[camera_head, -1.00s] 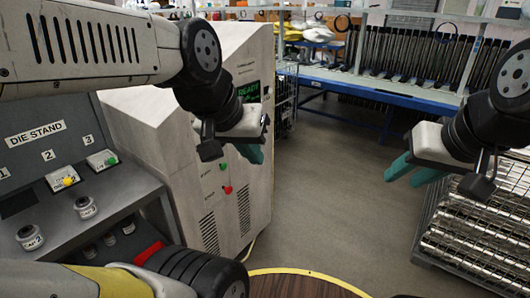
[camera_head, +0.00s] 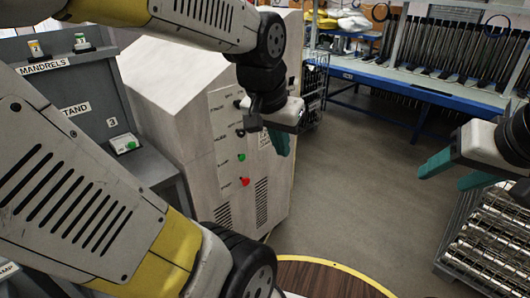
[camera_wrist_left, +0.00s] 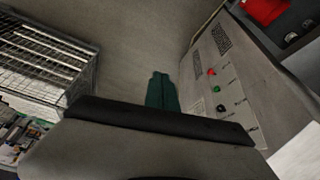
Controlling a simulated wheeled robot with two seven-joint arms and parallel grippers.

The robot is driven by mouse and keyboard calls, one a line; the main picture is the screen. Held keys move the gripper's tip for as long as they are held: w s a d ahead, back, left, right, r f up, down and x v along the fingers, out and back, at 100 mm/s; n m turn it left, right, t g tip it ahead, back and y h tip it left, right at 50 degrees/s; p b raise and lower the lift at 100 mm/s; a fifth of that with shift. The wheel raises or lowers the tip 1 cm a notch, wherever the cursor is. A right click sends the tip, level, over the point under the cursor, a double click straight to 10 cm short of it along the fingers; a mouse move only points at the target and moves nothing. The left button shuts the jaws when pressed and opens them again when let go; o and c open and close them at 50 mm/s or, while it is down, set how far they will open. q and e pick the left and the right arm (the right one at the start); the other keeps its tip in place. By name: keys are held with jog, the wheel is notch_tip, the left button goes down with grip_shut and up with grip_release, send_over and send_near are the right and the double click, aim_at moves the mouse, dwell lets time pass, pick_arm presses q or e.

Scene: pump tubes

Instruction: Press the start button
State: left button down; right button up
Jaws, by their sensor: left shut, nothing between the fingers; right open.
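The grey machine cabinet (camera_head: 160,100) carries a green button (camera_head: 241,157) with a red button (camera_head: 245,182) below it and black knobs above. The small labels beside them are too blurred to read. The green button (camera_wrist_left: 216,89) and red button (camera_wrist_left: 211,72) also show in the left wrist view. My left gripper (camera_head: 281,143) is shut and empty, to the right of the panel controls in the head view. Its teal fingers (camera_wrist_left: 161,88) point forward in the wrist view, apart from the buttons. My right gripper (camera_head: 441,178) is open and empty, well right of the cabinet.
The die stand (camera_head: 75,130) with a small green-topped part is at the left, partly behind my arm. A blue bench (camera_head: 400,82) stands at the back. A metal rack (camera_head: 490,235) is at the lower right. Open floor (camera_head: 345,190) lies between.

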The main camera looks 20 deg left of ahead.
aim_at(243, 158)
pick_arm(q)
jog(key=w+a+f+m+g+y, duration=0.2)
jog(key=w+a+f+m+y, duration=0.4)
jog(key=f, duration=0.5)
jog(key=w+a+f+m+g+y, duration=0.3)
jog(key=w+a+f+m+y, duration=0.15)
jog(key=w+a+f, duration=0.4)
jog(key=w+d+f+m+t+y, duration=0.1)
jog(key=w+f+m+t+y, duration=0.4)
jog(key=w+f+m+t, duration=0.3)
jog(key=w+f+m, duration=0.3)
jog(key=f, duration=0.1)
jog(key=shift+d+f+t, duration=0.25)
jog(key=shift+d+t, duration=0.05)
jog(key=shift+a+m, duration=0.1)
jog(key=shift+m, duration=0.15)
jog(key=x, duration=1.3)
jog(key=shift+w+a+r, duration=0.15)
jog(key=shift+w+a, duration=0.05)
jog(key=shift+a, duration=0.2)
